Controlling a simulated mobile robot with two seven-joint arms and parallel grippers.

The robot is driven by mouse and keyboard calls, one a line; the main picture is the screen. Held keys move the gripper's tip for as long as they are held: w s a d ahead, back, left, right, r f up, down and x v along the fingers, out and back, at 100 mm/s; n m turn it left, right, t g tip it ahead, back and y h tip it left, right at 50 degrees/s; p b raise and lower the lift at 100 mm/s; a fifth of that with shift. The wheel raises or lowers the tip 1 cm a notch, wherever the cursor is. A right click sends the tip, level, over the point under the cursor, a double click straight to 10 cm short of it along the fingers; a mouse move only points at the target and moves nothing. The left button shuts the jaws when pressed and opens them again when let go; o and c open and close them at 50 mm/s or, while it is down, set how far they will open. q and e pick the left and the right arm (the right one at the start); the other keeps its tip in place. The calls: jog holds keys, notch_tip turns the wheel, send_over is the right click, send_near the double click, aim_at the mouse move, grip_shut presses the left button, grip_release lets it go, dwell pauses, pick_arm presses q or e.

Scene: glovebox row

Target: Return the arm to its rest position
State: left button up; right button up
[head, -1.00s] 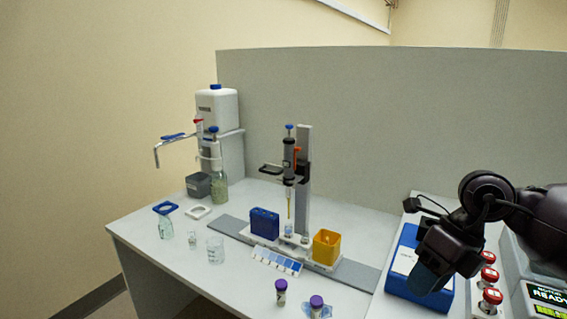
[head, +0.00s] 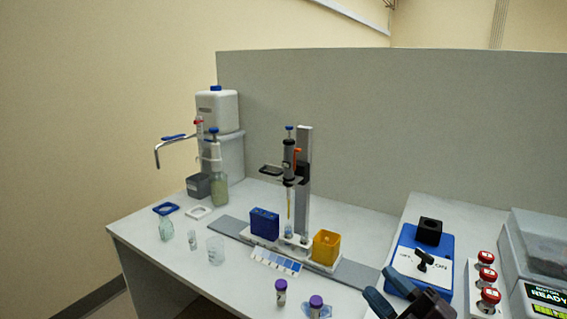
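My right gripper (head: 388,291) is at the bottom edge, right of centre, in the head view. Its two dark fingertips stand apart with a gap between them, and nothing shows between them. It is in front of a blue box (head: 436,259) with a black lever switch (head: 424,264) and a black block on top. The gripper's lower part and most of the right arm are cut off by the frame. My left gripper is not in view.
A pipette stand (head: 304,180) with a blue rack (head: 264,223) and a yellow bin (head: 326,246) stands mid-bench. Two purple-capped vials (head: 281,292) (head: 316,306) are near the front, left of the gripper. Red-topped buttons (head: 487,277) and a display unit (head: 545,300) are at right.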

jog(key=s+d+f+m+g+h, duration=0.2)
jog(key=s+d+f+m+h, duration=0.2)
jog(key=d+f+m+h, duration=0.3)
jog(key=s+d+f+m+g+h, duration=0.3)
jog(key=s+d+f+m+h, duration=0.15)
jog(key=f+m+h, duration=0.45)
jog(key=s+f+m+g+y, duration=0.1)
jog(key=s+f+g, duration=0.2)
jog(key=s, duration=0.3)
jog(key=s+f+m+g, duration=0.1)
jog(key=s+f+g, duration=0.3)
jog(key=s, duration=0.3)
jog(key=s+f+m+g+y, duration=0.1)
jog(key=s+f+m+g, duration=0.15)
jog(key=s, duration=0.35)
jog(key=w+f+n+t, duration=0.2)
jog(key=w+f+t, duration=0.5)
jog(key=w+t, duration=0.1)
jog(key=shift+w+f+y+p, duration=0.3)
jog(key=shift+w+y+p, duration=0.1)
jog(key=shift+w+p, duration=0.1)
jog(key=shift+a, duration=0.1)
dwell(0.6)
